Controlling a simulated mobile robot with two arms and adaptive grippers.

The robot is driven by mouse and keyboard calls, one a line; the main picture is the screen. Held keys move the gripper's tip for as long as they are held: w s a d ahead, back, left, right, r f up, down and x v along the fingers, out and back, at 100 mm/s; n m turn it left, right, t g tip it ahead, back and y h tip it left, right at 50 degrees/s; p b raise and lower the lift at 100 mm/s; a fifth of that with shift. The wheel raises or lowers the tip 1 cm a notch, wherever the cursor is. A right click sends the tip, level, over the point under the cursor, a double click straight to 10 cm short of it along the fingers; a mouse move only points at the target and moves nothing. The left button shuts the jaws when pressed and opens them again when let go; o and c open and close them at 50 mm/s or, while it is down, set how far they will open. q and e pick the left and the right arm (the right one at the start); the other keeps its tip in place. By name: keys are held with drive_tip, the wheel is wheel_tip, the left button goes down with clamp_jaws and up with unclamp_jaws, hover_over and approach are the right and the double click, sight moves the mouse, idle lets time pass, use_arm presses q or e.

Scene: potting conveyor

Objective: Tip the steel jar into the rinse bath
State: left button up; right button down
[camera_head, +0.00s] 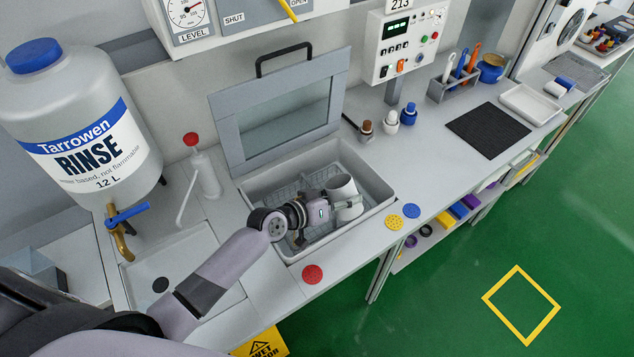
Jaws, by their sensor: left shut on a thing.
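The steel jar (342,188), a pale grey cylinder, is over the right part of the rinse bath (373,180). My left gripper (347,203) is shut on the jar, with its fingers around the jar's side. The jar looks tilted; I cannot tell whether anything is in it. The bath is a grey rectangular basin with a wire rack (284,199) inside. Its framed lid (228,130) stands open at the back. My left arm and gripper hide part of the basin's front and inside. My right gripper is not in view.
A large rinse bottle (75,130) with a brass tap stands at the left. A red-topped pump bottle (204,172) is beside the bath. Small bottles (391,121), a dark mat (488,132) and a white tray (531,104) are to the right. Coloured discs (313,274) lie along the front edge.

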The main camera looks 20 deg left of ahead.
use_arm(q)
drive_tip(key=d+r+m+y+p, duration=0.1)
drive_tip(key=p, duration=0.2)
drive_tip(key=s+d+m+p, duration=0.1)
drive_tip(key=p, duration=0.2)
drive_tip(key=shift+d+r+m+t+y, duration=0.15)
drive_tip(key=shift+r+m+t+y, duration=0.15)
drive_tip(key=shift+r+t+y, duration=0.1)
drive_tip(key=shift+s+d+f+m+y, duration=0.1)
drive_tip(key=shift+d+f+m+y, duration=0.1)
drive_tip(key=shift+f+m+y, duration=0.15)
drive_tip(key=shift+s+d+f+m+t+y, duration=0.1)
drive_tip(key=shift+d+f+m+t+y, duration=0.15)
drive_tip(key=shift+f+m+t, duration=0.1)
